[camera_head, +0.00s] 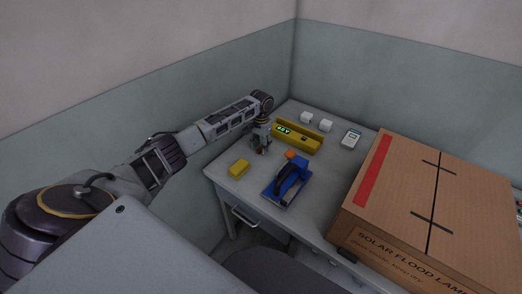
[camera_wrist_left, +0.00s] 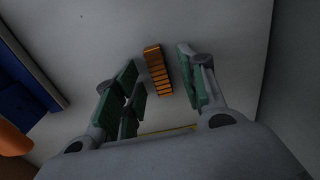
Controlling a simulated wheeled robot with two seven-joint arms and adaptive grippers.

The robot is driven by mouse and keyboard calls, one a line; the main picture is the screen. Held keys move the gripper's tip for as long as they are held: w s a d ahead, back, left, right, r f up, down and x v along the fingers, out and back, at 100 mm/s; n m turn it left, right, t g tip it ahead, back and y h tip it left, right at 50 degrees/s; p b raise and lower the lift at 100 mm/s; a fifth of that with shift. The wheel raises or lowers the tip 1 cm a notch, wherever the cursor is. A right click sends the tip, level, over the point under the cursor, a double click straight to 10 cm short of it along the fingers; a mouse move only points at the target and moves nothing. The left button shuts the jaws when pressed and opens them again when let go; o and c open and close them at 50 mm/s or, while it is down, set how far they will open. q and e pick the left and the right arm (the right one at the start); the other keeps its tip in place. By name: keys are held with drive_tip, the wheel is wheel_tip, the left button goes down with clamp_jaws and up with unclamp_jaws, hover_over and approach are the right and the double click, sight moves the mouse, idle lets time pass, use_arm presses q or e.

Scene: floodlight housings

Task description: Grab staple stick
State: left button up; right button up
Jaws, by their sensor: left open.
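The staple stick (camera_wrist_left: 157,70) is a short, ridged, copper-orange bar lying on the pale desk top in the left wrist view. My left gripper (camera_wrist_left: 158,64) is open, with a green-padded finger on each side of the stick. The stick looks closer to the right finger, with space to the left one; I cannot tell how high the fingers are above the desk. In the head view my left gripper (camera_head: 259,147) points down over the left part of the desk, and I cannot make out the stick there. My right gripper is not in view.
A yellow device (camera_head: 298,136) with a green display lies behind the gripper. White cubes (camera_head: 325,126) and a white meter (camera_head: 351,138) are farther back. A large cardboard box (camera_head: 440,200) fills the right.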

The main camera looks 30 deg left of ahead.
use_arm(q)
drive_tip(key=shift+f, duration=0.25)
drive_tip(key=shift+c, duration=0.3)
drive_tip(key=c, duration=0.7)
clamp_jaws()
drive_tip(key=shift+r, duration=0.1)
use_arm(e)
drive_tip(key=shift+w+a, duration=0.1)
